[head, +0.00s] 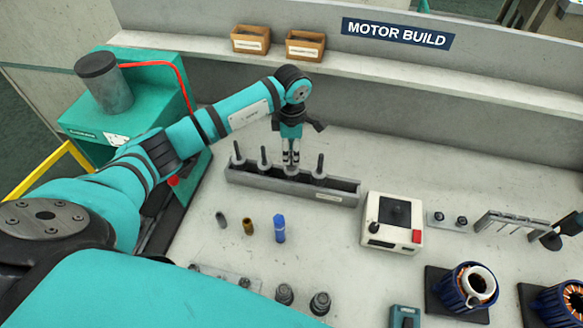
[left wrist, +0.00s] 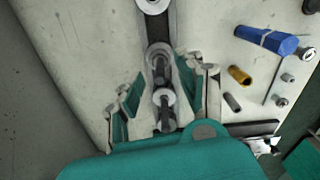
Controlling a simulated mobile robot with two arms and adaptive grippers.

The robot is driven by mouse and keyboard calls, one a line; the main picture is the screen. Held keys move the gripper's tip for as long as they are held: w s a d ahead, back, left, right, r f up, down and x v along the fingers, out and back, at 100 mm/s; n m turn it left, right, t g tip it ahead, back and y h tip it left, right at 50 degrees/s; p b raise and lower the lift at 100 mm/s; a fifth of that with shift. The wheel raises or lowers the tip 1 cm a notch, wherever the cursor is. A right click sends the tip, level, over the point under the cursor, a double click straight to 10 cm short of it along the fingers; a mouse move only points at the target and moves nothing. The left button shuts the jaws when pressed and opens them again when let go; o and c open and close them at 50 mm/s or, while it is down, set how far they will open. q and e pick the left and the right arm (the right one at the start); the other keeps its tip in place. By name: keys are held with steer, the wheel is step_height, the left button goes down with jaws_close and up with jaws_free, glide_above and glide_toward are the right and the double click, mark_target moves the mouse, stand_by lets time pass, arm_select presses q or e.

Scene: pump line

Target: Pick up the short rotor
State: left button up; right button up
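A long grey rack (head: 240,181) holds several upright rotors with dark shafts, among them a left one (head: 237,155), a second (head: 264,160) and a right one (head: 320,168). I cannot tell which is the short rotor. My left gripper (head: 291,160) points down over the rack, right above another rotor (head: 291,171) whose shaft it partly hides. In the left wrist view, my left gripper (left wrist: 160,78) is open, its fingers apart on either side of the rack. Two rotors, a nearer (left wrist: 165,108) and a farther one (left wrist: 159,62), show between the fingers. My right gripper is not visible.
A grey, a brass and a blue part (head: 279,228) stand in front of the rack. A white control box (head: 392,222) stands close to its right end. Stators (head: 470,287) sit at the lower right. A dark and teal item (head: 560,231) is at the right edge.

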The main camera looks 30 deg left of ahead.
arm_select(q)
steer(key=shift+f, duration=1.4)
jaws_close()
steer(key=shift+w+r, duration=0.1)
